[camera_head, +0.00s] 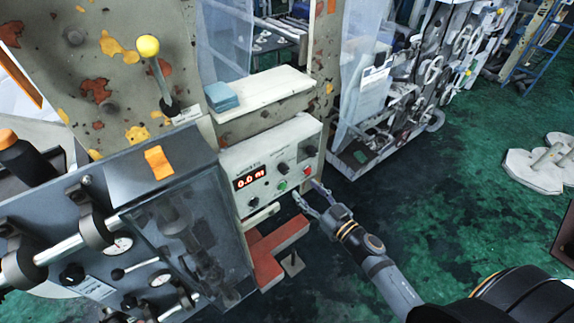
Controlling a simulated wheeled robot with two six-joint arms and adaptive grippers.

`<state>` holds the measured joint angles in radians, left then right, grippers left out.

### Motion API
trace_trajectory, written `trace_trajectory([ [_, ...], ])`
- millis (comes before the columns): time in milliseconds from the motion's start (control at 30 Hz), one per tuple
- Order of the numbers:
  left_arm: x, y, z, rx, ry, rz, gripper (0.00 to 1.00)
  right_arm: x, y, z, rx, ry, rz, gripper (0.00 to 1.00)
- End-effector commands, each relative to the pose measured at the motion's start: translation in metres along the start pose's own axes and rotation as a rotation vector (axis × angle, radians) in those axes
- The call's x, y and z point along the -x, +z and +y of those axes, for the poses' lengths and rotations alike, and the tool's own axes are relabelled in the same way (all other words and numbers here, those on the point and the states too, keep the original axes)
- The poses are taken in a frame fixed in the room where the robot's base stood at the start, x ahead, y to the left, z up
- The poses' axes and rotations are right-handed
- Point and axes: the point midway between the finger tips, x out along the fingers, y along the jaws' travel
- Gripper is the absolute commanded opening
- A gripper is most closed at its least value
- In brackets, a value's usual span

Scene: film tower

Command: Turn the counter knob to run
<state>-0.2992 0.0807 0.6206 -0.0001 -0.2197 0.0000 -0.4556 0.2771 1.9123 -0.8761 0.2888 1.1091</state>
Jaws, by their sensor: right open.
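The white counter box (270,165) is fixed to the machine in the middle of the view. Its red display (249,178) reads 0.0 and a unit too small to read surely. A dark knob (283,168) sits to the right of the display, with a green button (282,186) below it and another dark knob (254,202) at the lower left. Labels are too small to read. My right gripper (305,197) is open and empty, with its fingertips just below the box's lower right corner. My left gripper is out of view.
A shelf (262,93) above the counter holds a blue pad (221,97). A yellow-topped lever (148,46) stands at upper left. A machine with gauges and a clear cover (185,235) fills the lower left. A red block (275,252) lies below the counter.

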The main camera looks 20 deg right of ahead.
Motion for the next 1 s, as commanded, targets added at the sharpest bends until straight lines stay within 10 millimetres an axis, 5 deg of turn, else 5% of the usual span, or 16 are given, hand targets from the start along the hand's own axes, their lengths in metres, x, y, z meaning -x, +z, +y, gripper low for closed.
trace_trajectory([
  [533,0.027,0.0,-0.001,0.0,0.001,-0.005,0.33,-0.092,0.0,0.002,-0.002,0.005,0.0,0.53],
  [933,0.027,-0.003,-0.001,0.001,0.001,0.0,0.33,-0.105,0.002,0.001,-0.001,0.004,-0.002,0.53],
  [1000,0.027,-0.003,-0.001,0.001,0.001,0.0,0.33,-0.105,0.002,0.001,-0.001,0.004,-0.002,0.47],
])
